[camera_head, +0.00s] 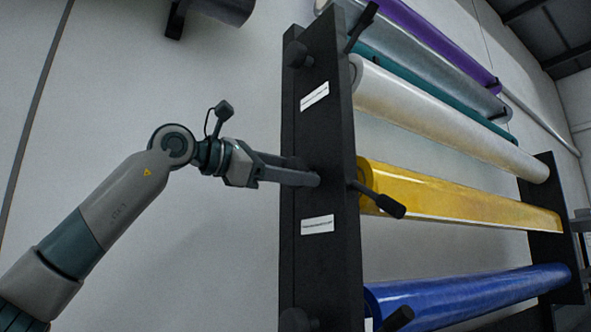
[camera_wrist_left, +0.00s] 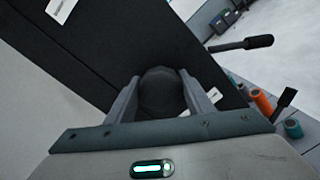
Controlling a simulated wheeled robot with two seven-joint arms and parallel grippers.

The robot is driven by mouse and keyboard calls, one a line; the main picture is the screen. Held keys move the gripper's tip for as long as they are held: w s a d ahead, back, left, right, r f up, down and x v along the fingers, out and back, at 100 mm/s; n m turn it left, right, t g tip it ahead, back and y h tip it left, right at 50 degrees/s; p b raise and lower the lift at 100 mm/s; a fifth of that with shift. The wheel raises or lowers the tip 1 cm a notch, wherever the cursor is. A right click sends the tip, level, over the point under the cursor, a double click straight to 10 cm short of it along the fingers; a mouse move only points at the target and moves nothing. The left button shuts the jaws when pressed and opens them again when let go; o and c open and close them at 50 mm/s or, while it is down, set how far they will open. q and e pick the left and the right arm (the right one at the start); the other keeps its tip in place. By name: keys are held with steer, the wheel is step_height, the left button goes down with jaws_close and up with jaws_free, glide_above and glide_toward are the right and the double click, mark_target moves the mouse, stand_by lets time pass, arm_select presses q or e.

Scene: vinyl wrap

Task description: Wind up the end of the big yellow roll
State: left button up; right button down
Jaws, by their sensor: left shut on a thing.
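The big yellow roll (camera_head: 455,197) lies across the black rack, between a white roll above and a blue roll below. A strip of its wrap shows along its lower edge. A black crank handle (camera_head: 380,200) sticks out by its near end; a handle also shows in the left wrist view (camera_wrist_left: 242,44). My left gripper (camera_head: 312,179) reaches the rack's outer side at the yellow roll's height. Its fingers are shut on a round black knob (camera_wrist_left: 161,92), seen between them in the left wrist view. My right gripper is in neither view.
The black rack upright (camera_head: 320,255) stands right by my left gripper, with white labels on it. White (camera_head: 440,110) and blue (camera_head: 465,296) rolls lie close above and below. More crank handles stick out.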

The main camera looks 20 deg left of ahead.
arm_select(q)
steer(key=m+p, duration=0.2)
steer(key=m, duration=0.3)
steer(key=shift+p, duration=0.35)
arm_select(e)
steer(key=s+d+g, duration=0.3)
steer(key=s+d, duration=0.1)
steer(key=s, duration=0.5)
arm_select(q)
steer(key=m+p, duration=0.2)
steer(key=m, duration=0.3)
steer(key=shift+f+y+p, duration=0.1)
steer(key=shift+y+p, duration=0.25)
steer(key=shift+y, duration=0.05)
steer(key=shift+d+f+m+p, duration=0.15)
steer(key=shift+m+p, duration=0.75)
steer(key=shift+m, duration=1.3)
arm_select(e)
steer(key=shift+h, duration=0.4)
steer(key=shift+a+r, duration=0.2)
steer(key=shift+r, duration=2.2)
arm_select(q)
steer(key=shift+f, duration=0.1)
steer(key=o, duration=1)
steer(key=shift+o, duration=0.2)
steer(key=shift+s, duration=0.15)
